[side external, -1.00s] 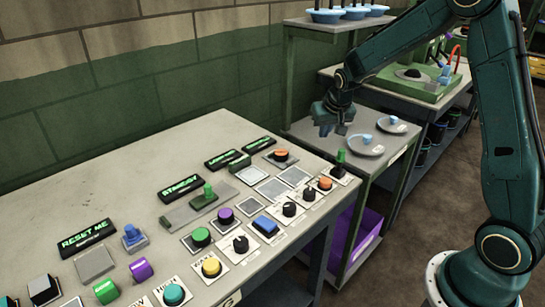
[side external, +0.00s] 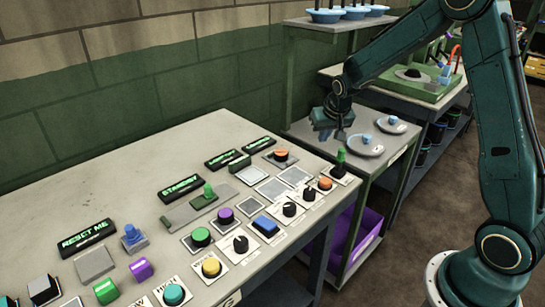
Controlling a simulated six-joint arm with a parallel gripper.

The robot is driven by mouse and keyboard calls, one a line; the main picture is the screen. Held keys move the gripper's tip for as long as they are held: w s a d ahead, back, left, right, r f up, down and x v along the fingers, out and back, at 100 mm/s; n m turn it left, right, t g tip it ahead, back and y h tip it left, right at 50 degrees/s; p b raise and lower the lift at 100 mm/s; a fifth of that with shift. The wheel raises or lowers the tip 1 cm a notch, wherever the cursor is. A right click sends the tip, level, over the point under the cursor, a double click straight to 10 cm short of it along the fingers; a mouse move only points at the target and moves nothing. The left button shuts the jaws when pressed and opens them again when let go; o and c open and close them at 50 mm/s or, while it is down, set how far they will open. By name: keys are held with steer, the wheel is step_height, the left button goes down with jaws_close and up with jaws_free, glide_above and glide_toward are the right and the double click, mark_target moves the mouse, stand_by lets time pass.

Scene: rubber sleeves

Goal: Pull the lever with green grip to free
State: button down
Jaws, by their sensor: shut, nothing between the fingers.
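A lever with a green grip (side external: 340,157) stands upright on a small plate at the right end of the control table. My gripper (side external: 338,136) is just above the green grip in the picture, pointing down, shut and empty. I cannot tell whether it touches the grip or hangs behind it. A second green handle (side external: 208,190) stands on a grey slider track in the middle of the table.
Coloured buttons, black knobs (side external: 241,244) and dark display signs (side external: 180,188) crowd the control table (side external: 60,205). Behind it, a grey side shelf (side external: 372,165) carries pale discs with blue knobs (side external: 367,139). A purple bin (side external: 363,240) sits below.

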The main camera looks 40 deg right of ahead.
mark_target(341, 159)
steer(key=shift+f, duration=1.55)
steer(key=shift+s, duration=0.45)
steer(key=shift+s, duration=0.3)
steer(key=shift+s, duration=1.05)
stand_by(0.3)
steer(key=shift+s, duration=0.45)
steer(key=shift+w, duration=0.6)
stand_by(0.5)
steer(key=shift+r, duration=0.1)
